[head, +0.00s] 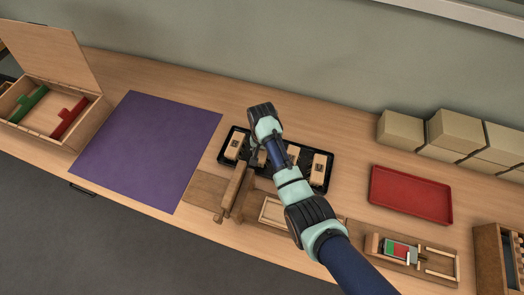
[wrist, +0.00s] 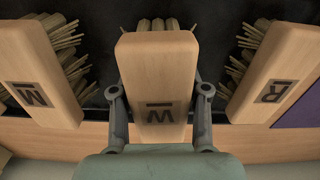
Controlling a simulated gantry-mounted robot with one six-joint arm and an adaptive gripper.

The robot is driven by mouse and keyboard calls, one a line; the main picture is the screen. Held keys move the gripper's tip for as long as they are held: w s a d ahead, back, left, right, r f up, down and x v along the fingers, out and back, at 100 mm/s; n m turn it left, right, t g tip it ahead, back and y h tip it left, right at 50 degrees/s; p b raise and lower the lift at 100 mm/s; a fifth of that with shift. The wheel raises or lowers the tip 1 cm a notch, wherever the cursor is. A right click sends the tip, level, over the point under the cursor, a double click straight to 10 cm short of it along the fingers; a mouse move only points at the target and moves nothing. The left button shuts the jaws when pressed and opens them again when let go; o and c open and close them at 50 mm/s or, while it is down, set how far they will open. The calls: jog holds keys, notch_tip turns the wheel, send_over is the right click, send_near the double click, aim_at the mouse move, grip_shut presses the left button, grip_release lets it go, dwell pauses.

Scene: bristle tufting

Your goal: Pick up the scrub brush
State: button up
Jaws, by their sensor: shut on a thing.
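Several wooden scrub brushes with pale bristles lie in a black tray (head: 224,158) in the head view. In the wrist view, my gripper (wrist: 159,98) is shut on the middle scrub brush (wrist: 157,70), with one finger on each side of its wooden block. This block has a dark letter mark on its face. A second brush (wrist: 38,80) with a letter mark is at the left, and a third brush (wrist: 280,75) is at the right. In the head view, my arm hides the held brush and part of the tray; a free brush (head: 318,168) shows at the tray's right end.
A purple mat (head: 148,145) lies left of the tray, and a red tray (head: 411,195) lies to its right. An open wooden box (head: 62,118) stands at the far left. Tan boxes (head: 455,133) line the back right. A wooden fixture (head: 234,190) stands in front of the tray.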

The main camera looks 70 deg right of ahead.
notch_tip(320, 180, up, 20)
jog(key=p, duration=0.9)
